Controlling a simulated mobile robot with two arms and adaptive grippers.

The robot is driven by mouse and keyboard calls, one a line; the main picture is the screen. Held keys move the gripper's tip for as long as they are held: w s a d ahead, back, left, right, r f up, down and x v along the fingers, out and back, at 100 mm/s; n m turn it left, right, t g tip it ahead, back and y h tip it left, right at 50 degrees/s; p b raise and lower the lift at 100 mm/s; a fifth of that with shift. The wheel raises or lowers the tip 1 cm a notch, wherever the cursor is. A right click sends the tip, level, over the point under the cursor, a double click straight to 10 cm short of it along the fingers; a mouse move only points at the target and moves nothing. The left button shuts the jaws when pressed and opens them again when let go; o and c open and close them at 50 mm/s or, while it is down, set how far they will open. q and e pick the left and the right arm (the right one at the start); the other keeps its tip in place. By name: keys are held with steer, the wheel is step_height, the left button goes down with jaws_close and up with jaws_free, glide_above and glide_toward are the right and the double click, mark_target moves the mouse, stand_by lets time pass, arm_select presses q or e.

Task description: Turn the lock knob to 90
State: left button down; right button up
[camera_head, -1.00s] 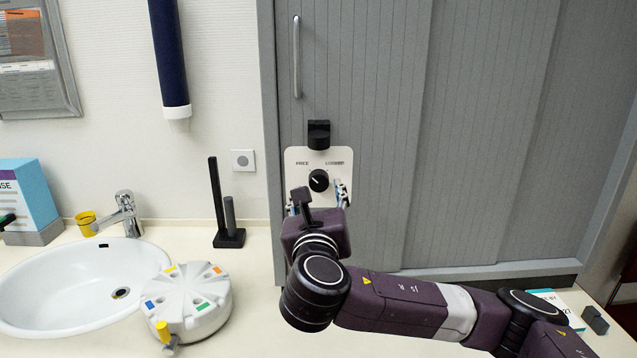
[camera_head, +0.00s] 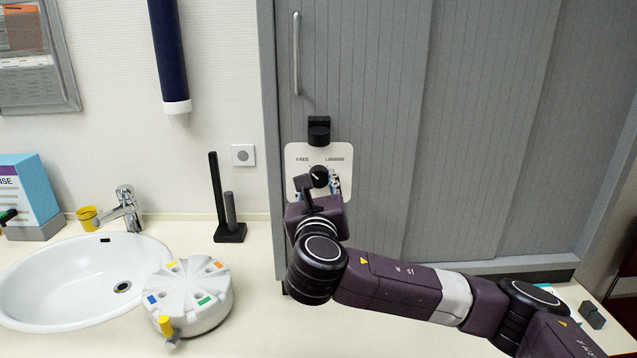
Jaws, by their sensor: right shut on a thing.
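The black round lock knob (camera_head: 319,176) sits on a white plate (camera_head: 296,172) fixed to the grey cabinet door. The plate reads FREE on the left and a partly legible LOCKED on the right. A pale line on the knob slants toward the upper left. My right gripper (camera_head: 320,185) is at the lower part of the knob, shut on it, with its wrist just below the plate. Its fingers are small in view and partly hidden by the wrist. My left gripper is not in view.
A black latch block (camera_head: 318,131) is just above the plate, and a vertical door handle (camera_head: 297,53) is higher up. A sink (camera_head: 70,290), a white round container (camera_head: 190,298) and a black stand (camera_head: 230,232) are on the counter to the left.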

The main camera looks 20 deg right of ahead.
steer(key=shift+m, duration=0.4)
steer(key=m, duration=0.3)
steer(key=shift+m, duration=0.4)
steer(key=m, duration=0.4)
steer(key=shift+p, duration=0.4)
steer(key=m, duration=0.4)
steer(key=shift+m, duration=0.4)
steer(key=m, duration=0.4)
steer(key=shift+d+y, duration=0.1)
steer(key=shift+y, duration=0.3)
steer(key=o, duration=1.2)
steer(key=shift+c, duration=0.2)
